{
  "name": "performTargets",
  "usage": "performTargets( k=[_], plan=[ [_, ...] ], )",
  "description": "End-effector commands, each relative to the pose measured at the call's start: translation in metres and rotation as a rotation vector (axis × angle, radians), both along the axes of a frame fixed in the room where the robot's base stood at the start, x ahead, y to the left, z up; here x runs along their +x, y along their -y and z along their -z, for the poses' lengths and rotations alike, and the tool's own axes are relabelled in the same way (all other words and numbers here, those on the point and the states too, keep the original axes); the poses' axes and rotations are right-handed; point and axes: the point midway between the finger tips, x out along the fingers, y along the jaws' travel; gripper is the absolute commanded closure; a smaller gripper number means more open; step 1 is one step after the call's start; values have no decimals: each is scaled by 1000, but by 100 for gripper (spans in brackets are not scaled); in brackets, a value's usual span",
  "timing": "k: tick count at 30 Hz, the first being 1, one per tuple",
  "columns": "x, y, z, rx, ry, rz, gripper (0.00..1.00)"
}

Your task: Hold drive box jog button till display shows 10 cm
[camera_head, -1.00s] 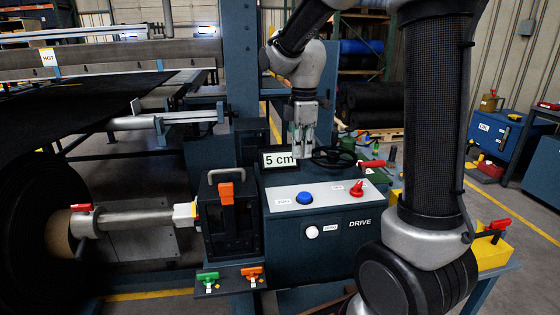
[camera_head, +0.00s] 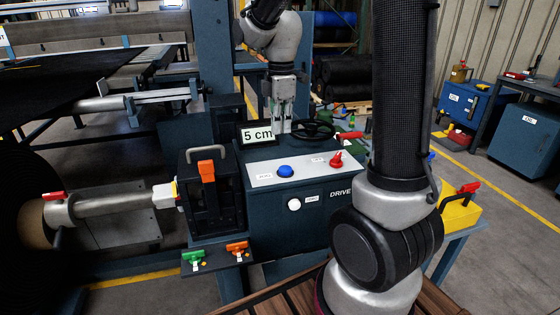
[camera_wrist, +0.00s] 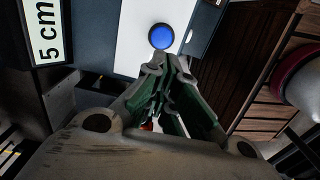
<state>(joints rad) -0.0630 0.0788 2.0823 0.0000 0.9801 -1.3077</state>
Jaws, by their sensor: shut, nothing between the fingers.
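The dark blue drive box (camera_head: 315,220) stands in the middle of the head view. Its sloped pale top panel carries a round blue button (camera_head: 285,171) and a red switch (camera_head: 336,159). A white button (camera_head: 294,204) is on its front. The small labels are too blurred to read. The display (camera_head: 257,136) behind the panel reads 5 cm; it also shows in the wrist view (camera_wrist: 47,38). My gripper (camera_head: 281,127) is shut and empty, pointing down behind the panel beside the display. In the wrist view the blue button (camera_wrist: 161,36) lies just beyond the fingertips, apart from them.
A black unit with an orange part (camera_head: 207,171) stands left of the box. A black roll (camera_head: 35,200) is at far left.

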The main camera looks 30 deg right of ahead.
Motion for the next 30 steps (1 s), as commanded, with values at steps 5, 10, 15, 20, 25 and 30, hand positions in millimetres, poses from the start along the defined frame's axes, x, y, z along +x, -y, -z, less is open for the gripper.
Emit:
performTargets(
  k=[5,10,15,20,25,30],
  plan=[
    [-1,0,40,-1,-7,0,100],
    [-1,0,75,0,-5,0,100],
    [-1,0,102,0,-3,0,100],
    [0,0,114,0,-1,0,100],
    [0,0,117,1,1,0,100],
    [0,0,117,1,1,0,100]
  ],
)
